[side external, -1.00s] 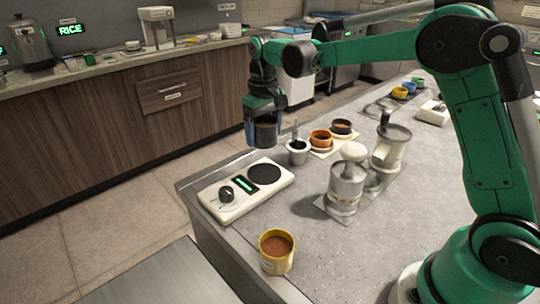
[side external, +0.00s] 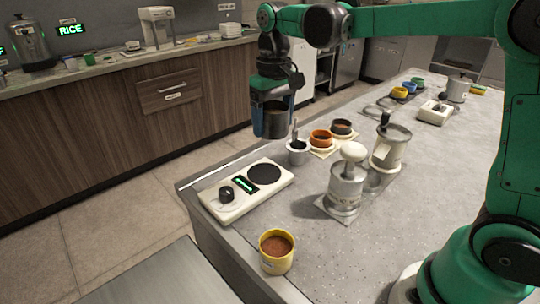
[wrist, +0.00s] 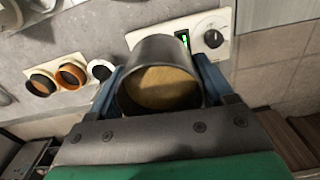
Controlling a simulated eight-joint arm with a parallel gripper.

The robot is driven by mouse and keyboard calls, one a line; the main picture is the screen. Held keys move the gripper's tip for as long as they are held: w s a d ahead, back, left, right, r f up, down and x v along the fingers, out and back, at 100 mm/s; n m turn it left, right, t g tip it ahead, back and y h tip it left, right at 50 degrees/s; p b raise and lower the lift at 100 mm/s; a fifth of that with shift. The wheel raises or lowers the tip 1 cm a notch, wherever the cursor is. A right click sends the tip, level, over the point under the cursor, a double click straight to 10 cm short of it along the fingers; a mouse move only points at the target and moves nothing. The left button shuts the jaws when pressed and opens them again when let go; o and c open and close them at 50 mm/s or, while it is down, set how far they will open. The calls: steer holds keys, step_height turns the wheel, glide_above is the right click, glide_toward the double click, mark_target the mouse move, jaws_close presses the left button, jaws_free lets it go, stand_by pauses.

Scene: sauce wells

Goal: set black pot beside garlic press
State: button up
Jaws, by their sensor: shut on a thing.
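The black pot (side external: 277,121) is a dark round cup with brownish contents. My gripper (side external: 273,108) is shut around its sides and holds it upright in the air, near the far-left edge of the counter. In the wrist view the pot (wrist: 160,85) sits between the two blue fingers. I cannot tell for sure which thing is the garlic press. A metal device with a white knob (side external: 347,188) stands mid-counter, and a metal device with a black handle (side external: 391,150) stands behind it.
A white scale or hot plate with a dark disc (side external: 225,208) lies at the counter's left edge. A yellow cup (side external: 263,262) stands at the front. The counter's right middle is clear.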

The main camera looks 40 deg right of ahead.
glide_toward(310, 232)
steer(key=shift+f, duration=3)
steer(key=shift+f, duration=0.45)
steer(key=o, duration=1.3)
step_height(310, 232, up, 8)
steer(key=r+t, duration=0.1)
steer(key=t, duration=0.1)
steer(key=w+r+t, duration=0.1)
steer(key=r+t, duration=0.1)
steer(key=d+r+t, duration=0.1)
steer(key=r+t, duration=0.1)
steer(key=t, duration=0.1)
steer(key=shift+w+r+n, duration=0.2)
steer(key=shift+w+n, duration=0.2)
